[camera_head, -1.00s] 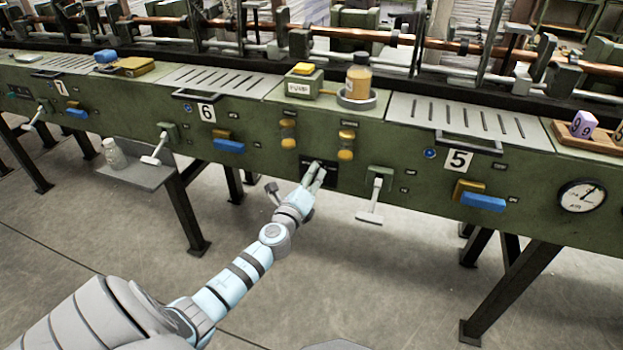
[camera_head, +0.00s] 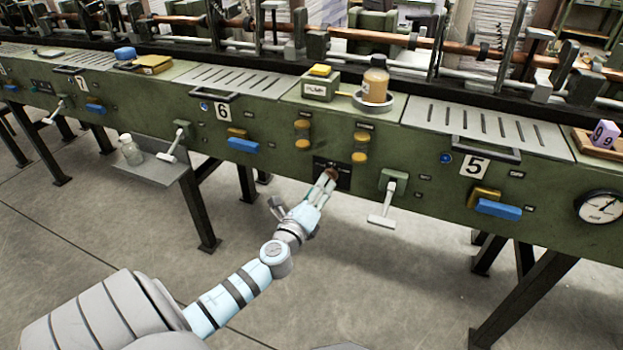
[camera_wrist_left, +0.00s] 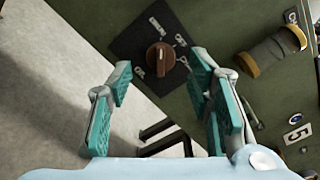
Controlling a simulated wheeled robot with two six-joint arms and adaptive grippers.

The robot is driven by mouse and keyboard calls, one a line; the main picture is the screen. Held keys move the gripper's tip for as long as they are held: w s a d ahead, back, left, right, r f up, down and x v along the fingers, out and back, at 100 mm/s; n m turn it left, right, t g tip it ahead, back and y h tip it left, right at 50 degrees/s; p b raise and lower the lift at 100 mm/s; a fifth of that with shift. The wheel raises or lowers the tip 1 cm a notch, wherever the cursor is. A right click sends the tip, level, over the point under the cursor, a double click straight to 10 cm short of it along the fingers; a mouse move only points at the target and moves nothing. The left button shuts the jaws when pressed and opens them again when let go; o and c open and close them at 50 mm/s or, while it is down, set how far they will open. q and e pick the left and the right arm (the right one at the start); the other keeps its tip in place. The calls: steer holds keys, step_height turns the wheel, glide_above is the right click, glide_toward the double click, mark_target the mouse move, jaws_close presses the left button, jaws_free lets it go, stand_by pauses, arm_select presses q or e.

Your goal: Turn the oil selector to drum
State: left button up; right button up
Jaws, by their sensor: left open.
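The oil selector is a round brown knob (camera_wrist_left: 160,57) on a dark plate (camera_wrist_left: 137,38) in the left wrist view. Small white labels surround it, too blurred to read for certain. A pale mark runs along the knob, but I cannot tell which label it points at. My left gripper (camera_wrist_left: 162,72) is open, with its teal fingers on either side of and short of the knob, apparently not touching it. In the head view the left gripper (camera_head: 328,182) reaches the dark plate (camera_head: 344,178) on the green machine front and partly covers it. My right gripper is not in view.
A white-handled lever (camera_head: 383,212) sticks out just right of the plate. Two amber sight glasses (camera_head: 360,145) sit above it. A brown bottle (camera_head: 375,82) stands on the machine top. A shelf with a clear jar (camera_head: 130,150) is at left. The floor below is open.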

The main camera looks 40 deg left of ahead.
arm_select(q)
steer(key=v, duration=0.7)
steer(key=shift+d, duration=0.1)
